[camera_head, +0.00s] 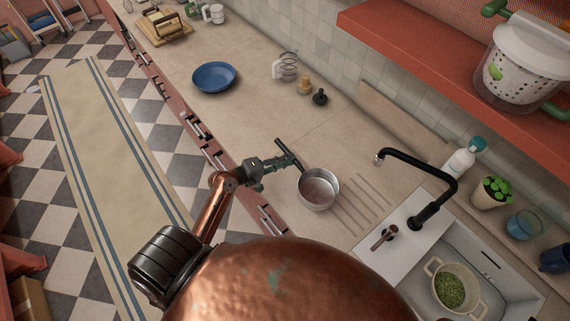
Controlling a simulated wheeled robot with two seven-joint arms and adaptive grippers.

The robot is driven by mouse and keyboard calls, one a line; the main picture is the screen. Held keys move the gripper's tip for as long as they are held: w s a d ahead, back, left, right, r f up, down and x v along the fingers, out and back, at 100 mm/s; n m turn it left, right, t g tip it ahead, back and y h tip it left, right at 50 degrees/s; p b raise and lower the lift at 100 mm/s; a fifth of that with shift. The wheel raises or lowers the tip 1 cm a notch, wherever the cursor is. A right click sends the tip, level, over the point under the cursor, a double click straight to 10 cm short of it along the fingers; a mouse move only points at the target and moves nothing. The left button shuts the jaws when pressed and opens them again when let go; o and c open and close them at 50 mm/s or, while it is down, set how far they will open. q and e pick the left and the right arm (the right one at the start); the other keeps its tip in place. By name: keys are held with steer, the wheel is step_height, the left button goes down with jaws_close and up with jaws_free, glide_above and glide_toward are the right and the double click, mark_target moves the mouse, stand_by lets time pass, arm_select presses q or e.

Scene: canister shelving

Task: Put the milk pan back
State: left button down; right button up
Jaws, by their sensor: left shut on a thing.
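The milk pan (319,190) is a small round metal pan with a dark handle, at the middle of the view, over the counter (250,125) by the draining grooves. My left gripper (287,163) is shut on the pan's handle, to the left of the bowl. The pan looks upright and empty. I cannot tell whether its base touches the counter. My right gripper is not in view.
A black tap (432,185) and a sink (455,262) holding a colander (457,288) of green peas lie to the right. A blue plate (214,77) sits farther back. A red shelf (440,60) overhangs at upper right. Counter between plate and pan is clear.

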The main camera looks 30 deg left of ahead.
arm_select(q)
steer(key=shift+w+a+f+p, duration=0.1)
steer(key=shift+w+a+f, duration=0.15)
steer(key=shift+f, duration=0.6)
steer(key=shift+w+a+f+p, duration=0.1)
steer(key=shift+w+a+f, duration=0.2)
steer(key=shift+f, duration=0.6)
steer(key=shift+w+a+f+p, duration=0.1)
steer(key=shift+w+a+f, duration=0.15)
steer(key=shift+f, duration=0.6)
steer(key=c, duration=2.2)
jaws_free()
steer(key=shift+s+f, duration=0.15)
steer(key=o, duration=0.4)
steer(key=shift+s, duration=0.1)
steer(key=shift+b+v, duration=1.35)
steer(key=shift+v, duration=4.6)
